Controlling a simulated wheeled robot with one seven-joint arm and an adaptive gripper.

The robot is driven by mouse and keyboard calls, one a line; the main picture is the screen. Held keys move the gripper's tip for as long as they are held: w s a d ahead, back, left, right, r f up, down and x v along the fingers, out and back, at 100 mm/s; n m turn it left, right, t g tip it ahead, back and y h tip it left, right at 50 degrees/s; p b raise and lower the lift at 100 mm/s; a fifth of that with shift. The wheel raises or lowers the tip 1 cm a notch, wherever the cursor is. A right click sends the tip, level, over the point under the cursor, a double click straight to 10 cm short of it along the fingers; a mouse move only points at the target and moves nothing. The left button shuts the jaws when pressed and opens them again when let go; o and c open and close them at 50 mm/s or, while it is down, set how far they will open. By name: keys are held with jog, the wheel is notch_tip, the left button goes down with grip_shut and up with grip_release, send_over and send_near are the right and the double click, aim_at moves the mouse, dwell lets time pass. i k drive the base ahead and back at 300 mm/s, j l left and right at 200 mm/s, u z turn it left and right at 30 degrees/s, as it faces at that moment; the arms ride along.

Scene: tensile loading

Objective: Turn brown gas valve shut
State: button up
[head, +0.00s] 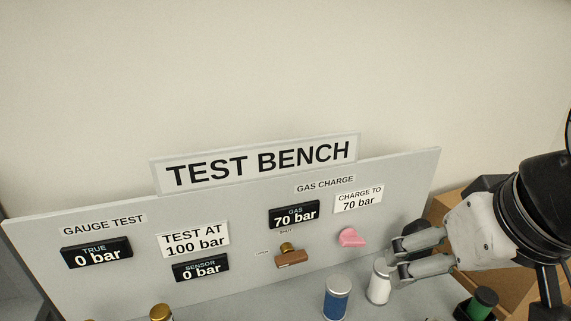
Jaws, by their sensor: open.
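The brown gas valve (292,258) is on the grey test bench panel (390,178), under the GAS display (294,214) that reads 70 bar. Its brown handle lies roughly sideways, with a brass stem (287,246) behind it. Small labels around it read OPEN at its left and SHUT above it. My gripper (395,263) is open at the right, apart from the valve, with its fingers pointing left. The gripper is close to a white cylinder and a pink knob, and I cannot tell whether it touches the cylinder.
A pink knob (350,238) sits on the panel between the valve and my gripper. A blue cylinder (337,298) and a white cylinder (378,283) stand on the bench below. A green-topped item (483,301) and cardboard boxes (455,206) are at the right.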

aim_at(289, 257)
jog(key=u, duration=0.45)
jog(key=k+j+z, duration=0.15)
jog(key=j, duration=0.2)
jog(key=k+j+z, duration=0.2)
jog(key=k+l+u, duration=0.85)
jog(key=l+u, duration=0.15)
jog(key=i+l, duration=0.15)
jog(key=i, duration=0.3)
